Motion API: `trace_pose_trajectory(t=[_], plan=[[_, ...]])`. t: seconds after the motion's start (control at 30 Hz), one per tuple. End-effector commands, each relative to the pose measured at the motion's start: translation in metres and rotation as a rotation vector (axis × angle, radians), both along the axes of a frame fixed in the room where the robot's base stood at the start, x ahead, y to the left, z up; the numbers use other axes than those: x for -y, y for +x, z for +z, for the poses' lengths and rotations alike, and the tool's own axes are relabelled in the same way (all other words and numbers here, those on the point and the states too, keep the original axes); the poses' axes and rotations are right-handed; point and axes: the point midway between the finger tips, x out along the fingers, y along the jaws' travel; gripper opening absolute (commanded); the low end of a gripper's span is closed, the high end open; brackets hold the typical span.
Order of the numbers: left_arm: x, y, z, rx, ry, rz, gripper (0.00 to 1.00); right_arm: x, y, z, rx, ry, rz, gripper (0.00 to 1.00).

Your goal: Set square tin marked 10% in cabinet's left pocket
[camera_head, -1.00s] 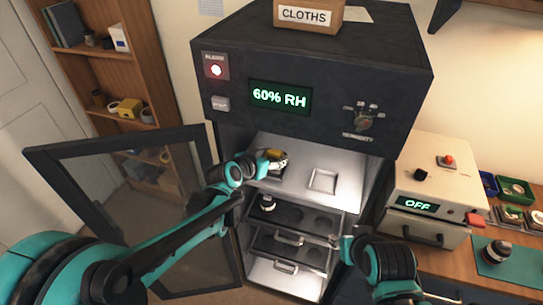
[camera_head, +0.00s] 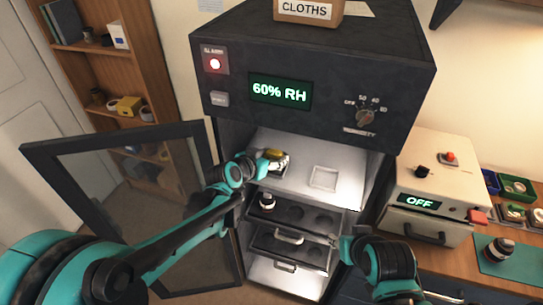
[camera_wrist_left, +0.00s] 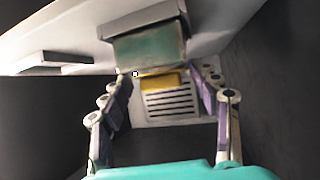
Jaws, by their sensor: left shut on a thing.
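The square tin (camera_head: 276,155), with a yellow top, is at the left pocket of the cabinet's lit upper shelf (camera_head: 300,150). In the left wrist view the tin (camera_wrist_left: 160,80) shows a yellow patch and a striped white label between the fingers; the 10% mark is not readable. My left gripper (camera_head: 265,163) is shut on the tin. The left pocket (camera_wrist_left: 145,18) shows as a raised rim against the tin; its inside is hidden. The empty right pocket (camera_head: 323,178) is beside it. My right gripper (camera_head: 340,240) is low before the cabinet, its jaws unclear.
The cabinet's glass door (camera_head: 120,165) stands open at the left. Drawers below the shelf hold a lens (camera_head: 267,201). A white box reading OFF (camera_head: 430,185) stands on the right bench, near another lens (camera_head: 498,250) on a green mat.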

Motion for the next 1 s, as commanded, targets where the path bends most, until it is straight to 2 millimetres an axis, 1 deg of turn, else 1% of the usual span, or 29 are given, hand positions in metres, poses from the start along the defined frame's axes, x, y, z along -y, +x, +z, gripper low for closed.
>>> trace_pose_trajectory(t=[0.4, 0.43, 0.47, 0.5, 0.87, 1.0], plan=[[0.0, 0.0, -0.011, 0.0, 0.0, 0.0, 0.28, 0.0, 0.0, -0.01, 0.0, 0.0, 0.0, 0.38], [0.0, 0.0, -0.011, 0.0, 0.0, 0.0, 0.67, 0.0, 0.0, -0.009, 0.0, 0.0, 0.0, 0.38], [0.0, 0.0, -0.01, 0.0, 0.0, 0.0, 0.75, 0.0, 0.0, -0.009, 0.0, 0.0, 0.0, 0.38], [0.0, 0.0, -0.01, 0.0, 0.0, 0.0, 0.85, 0.0, 0.0, -0.009, 0.0, 0.0, 0.0, 0.38], [-0.001, -0.001, -0.009, 0.0, 0.0, 0.0, 0.86, 0.0, 0.0, -0.008, 0.0, 0.0, 0.0, 0.38], [-0.006, -0.01, -0.003, -0.001, -0.001, 0.002, 0.86, 0.0, 0.0, -0.008, 0.0, 0.0, 0.0, 0.38]])
